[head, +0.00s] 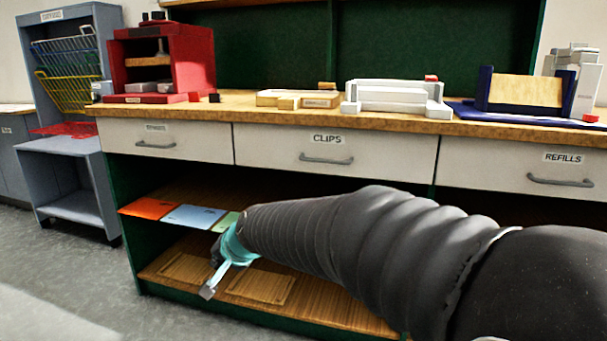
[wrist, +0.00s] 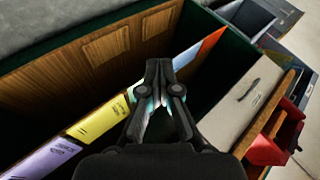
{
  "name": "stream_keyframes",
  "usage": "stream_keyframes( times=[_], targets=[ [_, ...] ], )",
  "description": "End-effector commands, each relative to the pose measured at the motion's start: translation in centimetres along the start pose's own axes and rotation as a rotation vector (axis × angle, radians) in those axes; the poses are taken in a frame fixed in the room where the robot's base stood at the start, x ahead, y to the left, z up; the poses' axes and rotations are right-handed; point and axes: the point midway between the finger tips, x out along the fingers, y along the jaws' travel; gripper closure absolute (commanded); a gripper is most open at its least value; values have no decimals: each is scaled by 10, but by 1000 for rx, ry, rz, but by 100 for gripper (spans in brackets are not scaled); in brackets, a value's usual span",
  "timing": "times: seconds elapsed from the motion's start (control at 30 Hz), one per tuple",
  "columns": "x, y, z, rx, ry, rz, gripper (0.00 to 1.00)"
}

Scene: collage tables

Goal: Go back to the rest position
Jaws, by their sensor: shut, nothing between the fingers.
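My arm reaches from the lower right of the head view toward the open shelves under the counter. My gripper (head: 212,286) is at the arm's end, in front of the lower shelf (head: 338,306). In the wrist view my gripper (wrist: 158,66) is shut, with nothing between its fingers. Coloured sheets lie on the shelf above: an orange one (head: 150,208), a blue one (head: 194,217) and a green one (head: 226,222), the last partly hidden by my arm. The wrist view also shows a yellow sheet (wrist: 98,121) and a purple sheet (wrist: 45,158).
Three white drawers, including CLIPS (head: 330,149) and REFILLS (head: 540,171), are shut above the shelves. The wooden counter (head: 240,108) carries a red cabinet (head: 192,60) and a white holder (head: 395,94). A grey rack (head: 75,160) stands at left. Floor (head: 60,265) is clear at lower left.

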Motion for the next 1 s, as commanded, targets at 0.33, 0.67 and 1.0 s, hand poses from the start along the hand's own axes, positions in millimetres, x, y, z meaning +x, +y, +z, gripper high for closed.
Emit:
stream_keyframes(
  times=[0.33, 0.67, 1.0],
  targets=[
    [-155, 151, 56, -443, -240, 321, 100],
    [-273, 240, 90, -485, -235, 528, 100],
    [-337, 244, 78, -403, -42, 568, 100]
  ],
)
